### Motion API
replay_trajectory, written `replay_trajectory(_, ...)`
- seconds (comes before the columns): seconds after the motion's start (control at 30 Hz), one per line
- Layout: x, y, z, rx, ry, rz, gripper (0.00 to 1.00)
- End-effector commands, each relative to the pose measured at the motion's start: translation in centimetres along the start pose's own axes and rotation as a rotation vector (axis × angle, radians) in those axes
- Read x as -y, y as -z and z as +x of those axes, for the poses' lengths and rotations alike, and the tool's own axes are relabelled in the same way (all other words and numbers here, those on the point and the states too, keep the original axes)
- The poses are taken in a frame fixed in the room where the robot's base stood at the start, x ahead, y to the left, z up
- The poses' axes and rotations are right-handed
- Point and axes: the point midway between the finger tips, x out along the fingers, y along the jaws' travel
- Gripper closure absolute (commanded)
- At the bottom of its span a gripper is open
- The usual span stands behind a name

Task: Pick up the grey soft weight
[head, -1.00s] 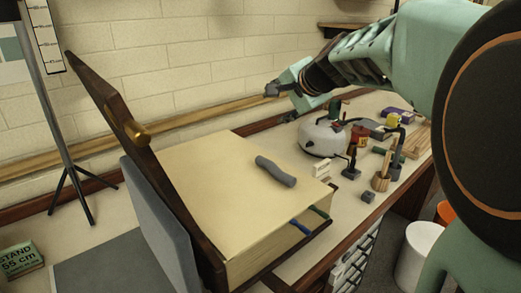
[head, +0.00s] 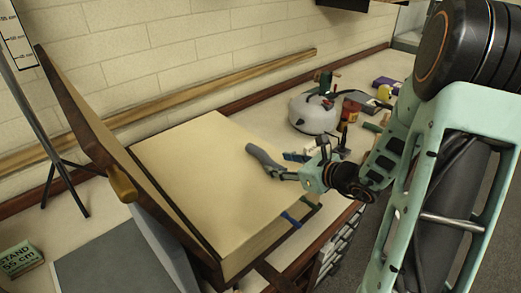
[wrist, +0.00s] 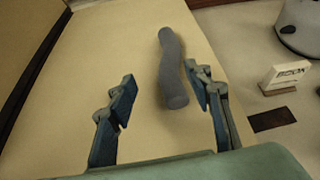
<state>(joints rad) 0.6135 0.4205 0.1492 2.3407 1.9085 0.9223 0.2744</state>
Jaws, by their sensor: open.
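The grey soft weight (head: 264,156) is a slightly bent rounded bar lying on the cream page of the large open book (head: 195,150). In the wrist view the weight (wrist: 172,62) runs lengthwise ahead of my gripper (wrist: 160,77). My gripper is open, and the near end of the weight shows between its fingers, closer to the right one. In the head view my gripper (head: 287,165) reaches in low from the right beside the weight. I cannot tell whether a finger touches it.
The book's dark cover (head: 85,125) stands raised on the left. A small white sign (wrist: 285,75) stands right of the book.

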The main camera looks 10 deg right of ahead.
Motion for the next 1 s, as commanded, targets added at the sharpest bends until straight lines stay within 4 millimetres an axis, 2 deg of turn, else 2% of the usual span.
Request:
replay_trajectory(0.1,0.6,0.4,-0.9,0.02,0.04,0.088,0.54)
replay_trajectory(0.23,0.8,0.6,-0.7,0.032,0.057,0.126,0.54)
replay_trajectory(0.5,1.1,0.5,3.3,0.032,0.057,0.129,0.54)
replay_trajectory(0.77,1.3,0.2,5.2,0.032,0.058,0.127,0.54)
replay_trajectory(1.0,1.6,-0.2,8.4,0.031,0.057,0.127,0.54)
